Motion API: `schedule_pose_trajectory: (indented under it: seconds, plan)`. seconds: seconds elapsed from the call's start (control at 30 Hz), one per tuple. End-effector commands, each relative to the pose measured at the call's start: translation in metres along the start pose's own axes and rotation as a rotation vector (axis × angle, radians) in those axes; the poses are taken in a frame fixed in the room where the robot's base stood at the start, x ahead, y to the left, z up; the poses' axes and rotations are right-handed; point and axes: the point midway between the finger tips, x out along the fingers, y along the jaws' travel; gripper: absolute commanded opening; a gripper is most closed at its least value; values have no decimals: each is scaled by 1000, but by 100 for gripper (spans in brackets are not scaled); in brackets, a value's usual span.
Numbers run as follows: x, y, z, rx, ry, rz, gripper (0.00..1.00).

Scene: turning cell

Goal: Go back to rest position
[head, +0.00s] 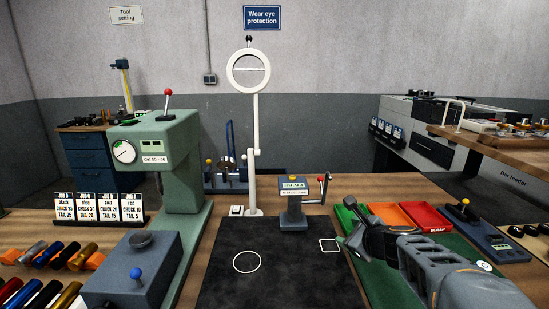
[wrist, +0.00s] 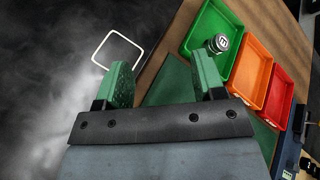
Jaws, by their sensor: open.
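My gripper (head: 358,238) is above the right part of the bench, by the edge of the black mat and close to the trays. In the wrist view its two green fingers (wrist: 165,80) stand wide apart with nothing between them. A small round dark and silver part (wrist: 217,43) sits in the green tray (wrist: 202,22), beyond the right fingertip and apart from it. In the head view my gripper and arm partly hide the green tray (head: 345,217).
An orange tray (head: 392,209) and a red tray (head: 428,219) stand beside the green one. The black mat (head: 290,275), with a white circle and white square, is clear. A white ring stand (head: 253,150), small grey device (head: 293,212) and green press (head: 180,160) stand around it.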

Motion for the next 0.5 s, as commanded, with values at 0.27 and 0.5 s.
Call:
schedule_pose_trajectory:
  seconds: [0.27,0.5]
  plan:
    - [-66,96,34,-1070,-27,417,63]
    - [-118,131,14,-1757,-64,719,63]
